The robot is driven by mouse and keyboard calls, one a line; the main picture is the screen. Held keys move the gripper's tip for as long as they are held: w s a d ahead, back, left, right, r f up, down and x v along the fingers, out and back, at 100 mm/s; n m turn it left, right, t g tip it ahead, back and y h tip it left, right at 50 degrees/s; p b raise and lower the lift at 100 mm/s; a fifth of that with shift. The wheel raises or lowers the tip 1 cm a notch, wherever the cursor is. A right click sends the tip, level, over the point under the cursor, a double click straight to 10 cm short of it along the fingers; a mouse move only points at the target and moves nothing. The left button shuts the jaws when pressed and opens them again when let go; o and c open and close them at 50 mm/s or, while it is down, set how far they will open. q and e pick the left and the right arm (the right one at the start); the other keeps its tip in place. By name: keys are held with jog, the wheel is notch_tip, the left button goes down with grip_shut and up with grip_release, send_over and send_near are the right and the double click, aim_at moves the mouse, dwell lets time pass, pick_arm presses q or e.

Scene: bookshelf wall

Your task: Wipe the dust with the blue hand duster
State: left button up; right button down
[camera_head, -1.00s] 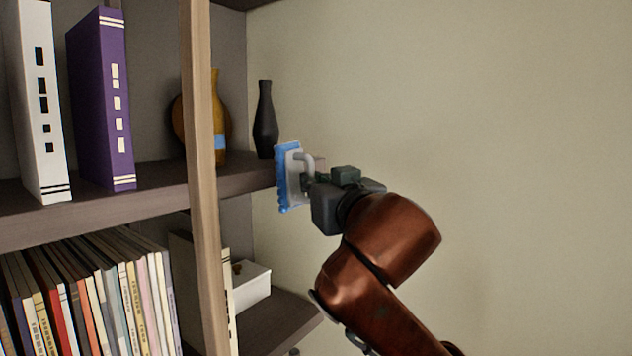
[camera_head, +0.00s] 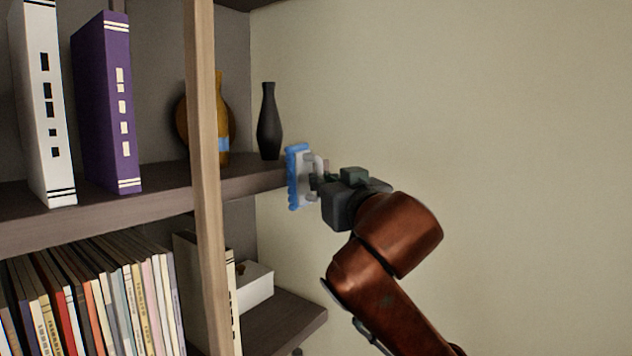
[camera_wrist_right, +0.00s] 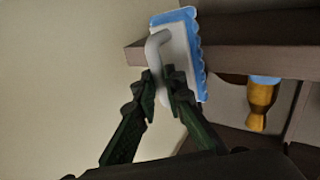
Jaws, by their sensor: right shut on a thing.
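The blue hand duster (camera_head: 298,178) has a blue pad, a pale back plate and a grey-white handle. My right gripper (camera_head: 318,182) is shut on its handle and holds it upright, at the right end of the middle shelf (camera_head: 250,183). In the right wrist view the duster (camera_wrist_right: 180,45) is beyond the fingers of the right gripper (camera_wrist_right: 163,88), with the handle between them and the pad close to the shelf edge (camera_wrist_right: 240,58). I cannot tell if the pad touches the shelf. No dust can be made out. My left gripper is not in view.
A black vase (camera_head: 269,125) stands near the shelf's right end, close to the duster. A yellow vase (camera_head: 223,120) stands behind a wooden upright (camera_head: 206,200). White (camera_head: 45,110) and purple (camera_head: 108,100) books stand left. Open space lies right, before the bare wall.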

jog(key=shift+w+d+p, duration=0.65)
jog(key=shift+w+d, duration=0.7)
jog(key=shift+w, duration=0.75)
jog(key=shift+s+a+b, duration=0.4)
jog(key=shift+s+a, duration=0.35)
jog(key=shift+s, duration=0.3)
jog(key=shift+s+a+b, duration=0.4)
jog(key=shift+s+a, duration=0.35)
jog(key=shift+s, duration=0.35)
jog(key=shift+s+a+b, duration=0.4)
jog(key=shift+s+a, duration=0.35)
jog(key=shift+s, duration=0.3)
jog(key=shift+d, duration=0.1)
jog(key=s+d+b, duration=0.2)
jog(key=s+d, duration=0.1)
jog(key=d, duration=0.2)
jog(key=shift+s, duration=0.25)
